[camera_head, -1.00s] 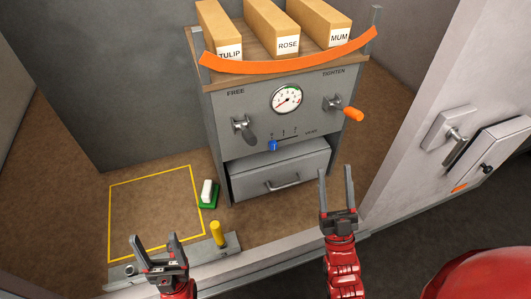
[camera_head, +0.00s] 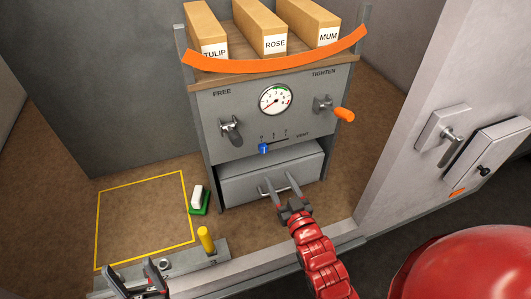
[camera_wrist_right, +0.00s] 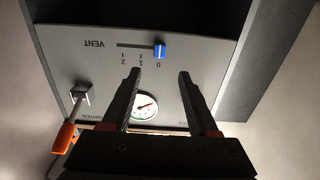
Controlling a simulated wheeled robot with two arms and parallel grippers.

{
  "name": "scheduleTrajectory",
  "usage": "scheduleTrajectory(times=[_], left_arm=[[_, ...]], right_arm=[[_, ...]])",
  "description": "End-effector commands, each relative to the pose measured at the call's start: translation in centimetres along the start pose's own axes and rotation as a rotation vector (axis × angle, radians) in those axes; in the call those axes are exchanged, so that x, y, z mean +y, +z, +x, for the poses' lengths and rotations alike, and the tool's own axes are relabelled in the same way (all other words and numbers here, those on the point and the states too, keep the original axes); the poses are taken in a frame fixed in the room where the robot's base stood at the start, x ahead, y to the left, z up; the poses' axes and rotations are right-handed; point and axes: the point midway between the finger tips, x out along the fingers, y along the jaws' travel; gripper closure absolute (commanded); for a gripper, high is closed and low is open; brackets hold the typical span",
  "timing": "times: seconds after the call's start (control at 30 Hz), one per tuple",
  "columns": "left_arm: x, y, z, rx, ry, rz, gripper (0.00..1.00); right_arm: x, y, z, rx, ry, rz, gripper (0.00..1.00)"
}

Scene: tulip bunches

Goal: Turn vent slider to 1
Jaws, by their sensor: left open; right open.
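The vent slider is a blue knob (camera_head: 263,148) on a short slot in the grey cabinet's front panel (camera_head: 225,105). In the head view it sits at the left end of the slot. In the right wrist view, which shows the panel upside down, the blue knob (camera_wrist_right: 160,51) is by the 0 mark. My right gripper (camera_head: 281,188) is open and empty, in front of the drawer and below the slider. In the wrist view its fingers (camera_wrist_right: 158,75) are apart, with the knob beyond their tips. My left gripper (camera_head: 135,276) is open and empty at the lower left.
A gauge (camera_head: 276,100) sits above the slider, with a grey lever (camera_head: 231,130) at left and an orange-handled lever (camera_head: 343,114) at right. An orange curved bar (camera_head: 280,64) fronts the labelled boxes. A yellow post (camera_head: 206,239) stands near my left gripper.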

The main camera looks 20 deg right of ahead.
Motion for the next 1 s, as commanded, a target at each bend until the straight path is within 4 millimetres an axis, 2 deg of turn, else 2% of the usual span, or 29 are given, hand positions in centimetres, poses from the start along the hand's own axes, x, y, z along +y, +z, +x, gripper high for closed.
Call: scheduleTrajectory(times=[0.03,0.3,0.5,0.7,1.0], left_arm=[[0.0,-0.1,0.5,0.0,0.0,0.0,0.28],[-0.1,-0.3,1.9,0.0,0.0,0.0,0.28],[-0.1,-0.4,2.5,0.0,0.0,0.0,0.28],[-0.1,-0.5,2.8,0.0,0.0,0.0,0.28],[-0.1,-0.5,2.8,0.0,0.0,0.0,0.28]], right_arm=[[0.0,-0.6,1.2,0.006,-0.002,-0.001,0.4],[0.0,-0.7,6.9,0.008,-0.001,0.0,0.4],[0.0,-0.4,9.9,0.004,0.0,0.0,0.4],[0.0,-0.3,11.2,0.005,0.0,0.0,0.4],[0.0,-0.2,11.4,0.005,0.0,-0.001,0.42]])
